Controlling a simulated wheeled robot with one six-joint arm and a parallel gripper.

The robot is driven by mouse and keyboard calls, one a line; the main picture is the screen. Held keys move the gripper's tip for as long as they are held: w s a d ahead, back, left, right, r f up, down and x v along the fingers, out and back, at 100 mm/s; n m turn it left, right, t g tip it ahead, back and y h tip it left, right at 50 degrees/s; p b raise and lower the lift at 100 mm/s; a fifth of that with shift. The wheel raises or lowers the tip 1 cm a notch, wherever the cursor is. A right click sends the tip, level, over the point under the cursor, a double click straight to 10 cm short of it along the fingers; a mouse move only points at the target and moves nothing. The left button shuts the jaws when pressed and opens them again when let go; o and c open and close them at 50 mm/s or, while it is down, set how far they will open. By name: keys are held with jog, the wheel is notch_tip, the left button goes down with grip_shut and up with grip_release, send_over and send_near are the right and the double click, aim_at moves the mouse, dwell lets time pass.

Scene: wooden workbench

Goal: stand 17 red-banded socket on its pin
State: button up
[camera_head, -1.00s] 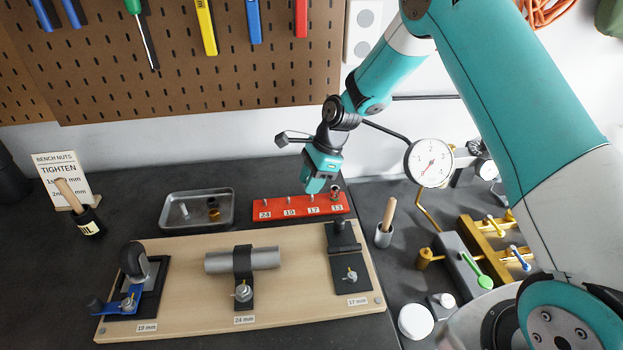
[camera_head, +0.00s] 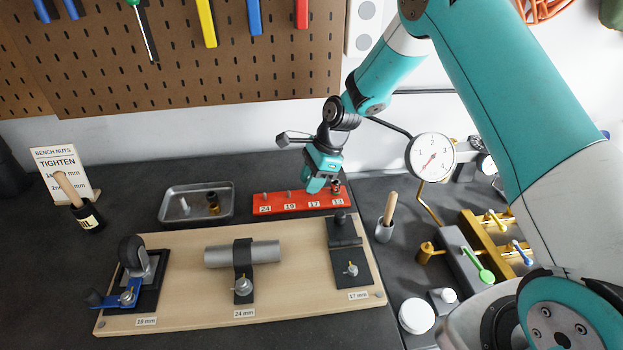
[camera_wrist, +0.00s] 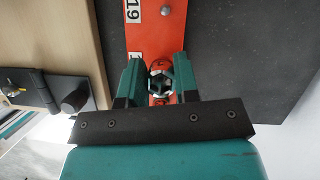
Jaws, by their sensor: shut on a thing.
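My gripper (camera_head: 316,186) is shut on a small socket (camera_wrist: 158,82) above the right part of the red rack (camera_head: 277,208). In the wrist view the fingertips (camera_wrist: 159,85) close on its two sides, and its hollow end faces the camera. Its band cannot be told clearly from the red rack behind it. The rack has labels 24, 19, 17 and 13. The pins at 24 and 19 (camera_head: 290,195) show bare. The gripper hides the pin at 17, so I cannot tell whether the socket touches it. A dark socket (camera_head: 336,187) stands at 13.
A metal tray (camera_head: 170,216) left of the rack holds a silver piece and a dark, brass-coloured one. A wooden board (camera_head: 200,300) with several clamped fixtures lies in front. A wood-handled tool in a cup (camera_head: 384,232) and a dial gauge (camera_head: 432,157) stand right.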

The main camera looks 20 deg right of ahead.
jog(key=shift+f, duration=0.1)
jog(key=shift+f, duration=0.55)
jog(key=shift+f+b, duration=0.25)
jog(key=shift+b, duration=0.05)
jog(key=o, duration=1)
jog(key=b+v, duration=0.3)
jog(key=v, duration=1.4)
jog(key=s+a+r+n, duration=0.2)
jog(key=s+a+n, duration=0.1)
jog(key=s+n, duration=0.5)
jog(key=s+a+r+n, duration=0.2)
jog(key=s+a+n, duration=0.2)
jog(key=s+n, duration=0.4)
jog(key=s+a+r+n, duration=0.2)
jog(key=s+a+n, duration=0.2)
jog(key=s+n, duration=0.5)
jog(key=shift+s+r, duration=0.1)
jog(key=shift+s, duration=1.45)
jog(key=shift+s+r, duration=0.15)
jog(key=shift+s, duration=1.35)
